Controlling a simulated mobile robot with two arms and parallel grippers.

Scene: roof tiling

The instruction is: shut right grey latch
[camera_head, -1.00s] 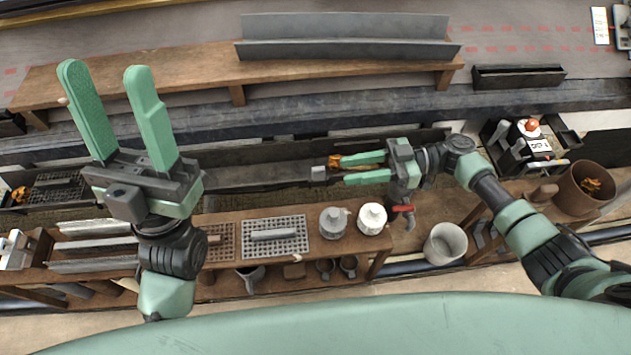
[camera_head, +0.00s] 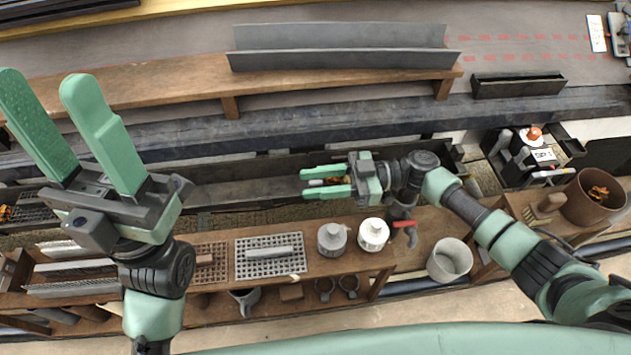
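My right gripper (camera_head: 306,183) reaches in from the right over the long dark trough (camera_head: 245,192). Its two green fingers are apart and point left. A small pale and orange part (camera_head: 319,182) shows between them, where the right latch seems to be. The fingers hide most of it, so I cannot tell its position or whether they touch it. My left gripper (camera_head: 48,100) is raised close to the camera at the left, with its fingers spread and nothing between them. Another orange piece (camera_head: 5,213) shows at the trough's left end.
A wooden bench (camera_head: 180,80) with a grey angled sheet (camera_head: 340,60) stands behind the trough. In front, a shelf holds a perforated plate (camera_head: 270,268), a grey jar (camera_head: 332,239) and a white jar (camera_head: 373,234). A grey cup (camera_head: 449,260) and a brown pot (camera_head: 590,200) stand right.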

